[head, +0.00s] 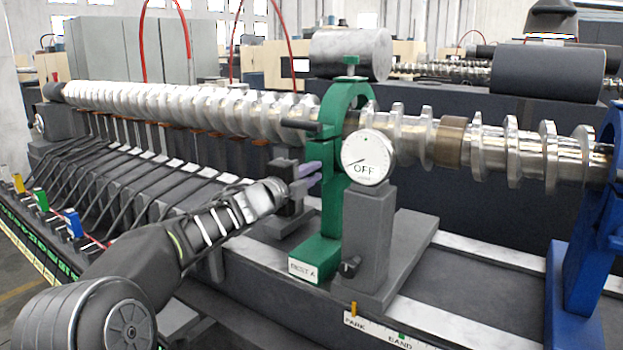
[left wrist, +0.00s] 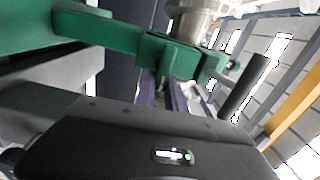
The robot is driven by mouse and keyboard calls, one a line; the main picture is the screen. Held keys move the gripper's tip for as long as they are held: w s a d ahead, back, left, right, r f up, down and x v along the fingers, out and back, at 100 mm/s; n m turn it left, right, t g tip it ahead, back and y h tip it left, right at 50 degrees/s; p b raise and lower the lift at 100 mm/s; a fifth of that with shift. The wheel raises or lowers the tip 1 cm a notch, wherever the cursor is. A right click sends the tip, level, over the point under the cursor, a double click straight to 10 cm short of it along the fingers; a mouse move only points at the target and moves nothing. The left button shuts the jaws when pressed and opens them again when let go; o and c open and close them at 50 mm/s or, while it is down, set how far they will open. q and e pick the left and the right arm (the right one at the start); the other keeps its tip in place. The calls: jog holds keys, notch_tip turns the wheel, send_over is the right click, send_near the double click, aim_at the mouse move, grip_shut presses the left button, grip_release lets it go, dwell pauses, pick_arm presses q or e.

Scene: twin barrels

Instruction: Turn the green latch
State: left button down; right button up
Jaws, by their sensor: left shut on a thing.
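The green ring stand (head: 331,225) labelled REST A stands around the long metal screw. The green latch (head: 322,133), with a dark handle pointing left, sits on its near left side. In the left wrist view the latch (left wrist: 180,58) is a green block, with the dark round handle (left wrist: 244,86) to its right. My left gripper (head: 312,174) has purple fingers and reaches in from the left, just below the handle. In the left wrist view its fingers (left wrist: 165,94) are shut on the green latch; the exact contact is partly hidden. My right gripper is out of view.
A round white gauge (head: 367,158) reading OFF stands on a grey post (head: 367,235) close to the right of the green stand. The ribbed screw (head: 190,105) runs across behind. A blue stand (head: 580,255) is at the right. Dark bars line the left.

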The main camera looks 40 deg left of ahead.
pick_arm(q)
jog(key=shift+f+m, duration=0.15)
jog(key=shift+m, duration=0.15)
jog(key=c, duration=1.4)
grip_release()
jog(key=shift+s, duration=0.1)
jog(key=s, duration=0.7)
jog(key=shift+s+b, duration=0.3)
jog(key=shift+d, duration=0.1)
